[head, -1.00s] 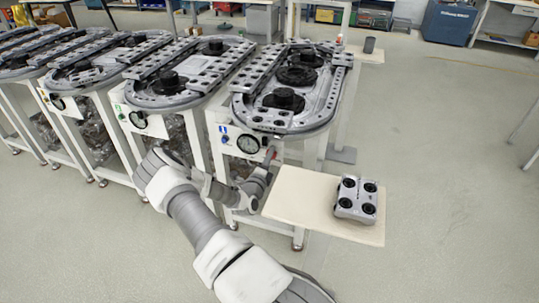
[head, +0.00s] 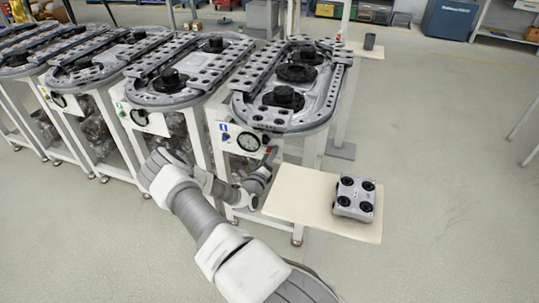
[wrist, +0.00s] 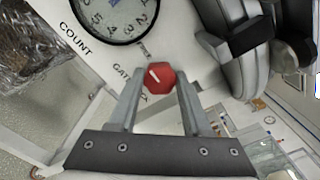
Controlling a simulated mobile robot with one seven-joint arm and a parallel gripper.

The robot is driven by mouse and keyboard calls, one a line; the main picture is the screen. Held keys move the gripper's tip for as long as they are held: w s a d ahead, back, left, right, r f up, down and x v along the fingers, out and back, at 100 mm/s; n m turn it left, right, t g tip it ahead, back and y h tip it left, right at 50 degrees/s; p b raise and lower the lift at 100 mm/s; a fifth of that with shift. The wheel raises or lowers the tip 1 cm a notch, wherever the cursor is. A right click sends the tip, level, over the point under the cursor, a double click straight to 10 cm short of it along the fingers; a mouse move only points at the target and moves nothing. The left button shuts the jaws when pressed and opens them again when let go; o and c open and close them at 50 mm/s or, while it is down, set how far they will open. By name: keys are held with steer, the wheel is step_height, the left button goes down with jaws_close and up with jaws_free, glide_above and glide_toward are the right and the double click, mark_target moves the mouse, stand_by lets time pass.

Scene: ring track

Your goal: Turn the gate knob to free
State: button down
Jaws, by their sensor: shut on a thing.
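The red gate knob (wrist: 159,77) is on the white front panel (wrist: 105,45) of the nearest ring track, beside partly covered "GATE" lettering. A white mark on the knob slants toward the upper left in the wrist view. My gripper (wrist: 159,85) is shut on the knob, one finger on each side. In the head view my gripper (head: 268,163) is at the right end of the panel, below the track's edge, and mostly hides the knob. The label at the knob is partly hidden by the fingers, so I cannot read the knob's setting.
A round "COUNT" dial (wrist: 112,12) is on the same panel, left of the knob in the head view. A pale side shelf (head: 290,190) with a grey four-wheeled block (head: 354,197) is close to the right of my gripper. Open floor lies further right.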

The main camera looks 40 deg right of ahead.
steer(key=shift+c, duration=1.7)
jaws_free()
steer(key=shift+a, duration=0.1)
steer(key=v, duration=1.7)
steer(key=shift+p, duration=0.4)
steer(key=shift+s+a, duration=0.1)
